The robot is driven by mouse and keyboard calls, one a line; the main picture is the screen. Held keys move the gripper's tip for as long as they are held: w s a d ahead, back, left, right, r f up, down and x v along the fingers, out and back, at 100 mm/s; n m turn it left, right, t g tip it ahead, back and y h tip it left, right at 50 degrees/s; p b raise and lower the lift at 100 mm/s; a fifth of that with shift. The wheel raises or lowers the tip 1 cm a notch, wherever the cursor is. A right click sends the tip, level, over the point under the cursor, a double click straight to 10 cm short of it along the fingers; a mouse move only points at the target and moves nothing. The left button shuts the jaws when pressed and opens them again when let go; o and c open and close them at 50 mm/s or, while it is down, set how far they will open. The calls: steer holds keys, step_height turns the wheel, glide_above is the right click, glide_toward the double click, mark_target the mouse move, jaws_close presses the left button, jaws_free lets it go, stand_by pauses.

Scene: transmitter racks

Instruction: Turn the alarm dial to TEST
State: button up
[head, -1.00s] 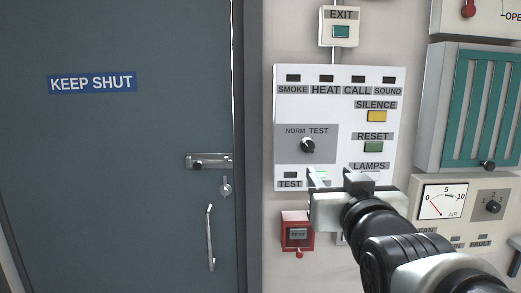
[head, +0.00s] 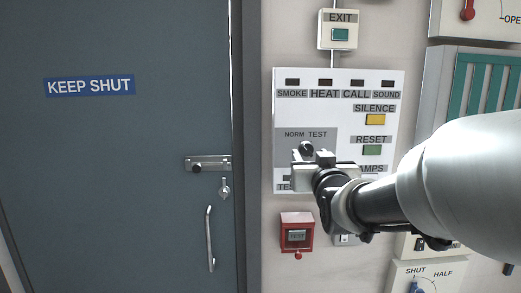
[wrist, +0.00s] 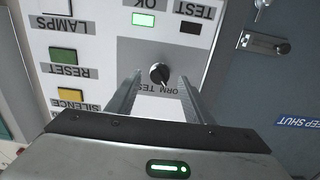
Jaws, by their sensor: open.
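The alarm dial (head: 306,148) is a small black knob on a grey plate, below the words NORM and TEST, on the white alarm panel (head: 350,82). In the wrist view, which is upside down, the dial (wrist: 160,74) lies between my two finger ends, with a gap on each side. Its pale mark seems to lean to the NORM side. My gripper (head: 312,158) is open just in front of the dial and hides its lower part in the head view. I cannot tell how deep the fingers reach around it.
Yellow SILENCE (head: 375,119) and green RESET (head: 372,150) buttons sit right of the dial. A red call box (head: 297,232) is below the panel. A grey door (head: 120,150) with a bolt (head: 208,163) stands at left.

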mark_target(307, 150)
steer(key=shift+w, duration=1.4)
steer(key=shift+c, duration=0.4)
steer(key=c, duration=1)
steer(key=shift+o, duration=0.2)
